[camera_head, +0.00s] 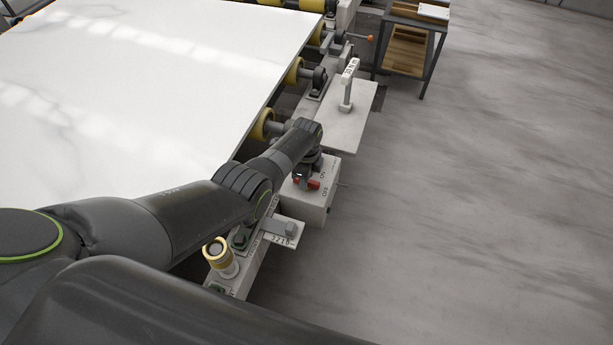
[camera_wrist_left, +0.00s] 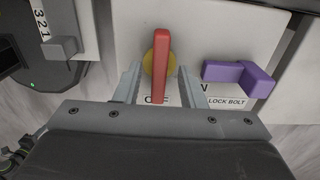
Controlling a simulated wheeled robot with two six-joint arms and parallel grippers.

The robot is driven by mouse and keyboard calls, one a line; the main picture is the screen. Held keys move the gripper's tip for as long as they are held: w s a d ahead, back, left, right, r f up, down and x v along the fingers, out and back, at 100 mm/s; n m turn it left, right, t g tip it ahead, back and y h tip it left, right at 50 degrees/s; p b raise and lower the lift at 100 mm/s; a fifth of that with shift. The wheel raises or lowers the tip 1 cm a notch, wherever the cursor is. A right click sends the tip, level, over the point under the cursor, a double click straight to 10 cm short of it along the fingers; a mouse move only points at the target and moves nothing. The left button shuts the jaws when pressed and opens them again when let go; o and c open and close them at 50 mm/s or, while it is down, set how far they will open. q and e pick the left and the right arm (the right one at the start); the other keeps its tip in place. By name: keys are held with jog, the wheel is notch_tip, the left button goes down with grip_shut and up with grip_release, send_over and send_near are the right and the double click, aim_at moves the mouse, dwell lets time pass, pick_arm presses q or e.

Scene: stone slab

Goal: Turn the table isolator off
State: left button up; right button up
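The isolator is a pale box (camera_head: 309,205) beside the slab table, with ON and OFF lettering and a red handle (camera_head: 313,184). In the left wrist view the red handle (camera_wrist_left: 161,58) sits on a yellow disc (camera_wrist_left: 148,64), its long axis running up and down the picture. My left gripper (camera_wrist_left: 160,72) is open, with one finger on each side of the handle and a gap visible on both sides. The lettering below the handle is partly hidden. In the head view my left gripper (camera_head: 306,172) is over the box. My right gripper is out of view.
A purple lever (camera_wrist_left: 240,76) labelled LOCK BOLT is right of the handle. A white slab (camera_head: 130,90) lies on yellow rollers at left. A yellow-ringed button (camera_head: 217,250) and a 3210 plate (camera_head: 283,240) are near my arm. Open floor (camera_head: 480,190) lies right.

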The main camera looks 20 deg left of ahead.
pick_arm(q)
jog(key=shift+r, duration=0.1)
jog(key=shift+r+p, duration=0.3)
jog(key=shift+r, duration=0.05)
notch_tip(320, 180, up, 16)
jog(key=p, duration=0.2)
jog(key=shift+r, duration=0.25)
jog(key=shift+d+f, duration=0.1)
dwell(0.3)
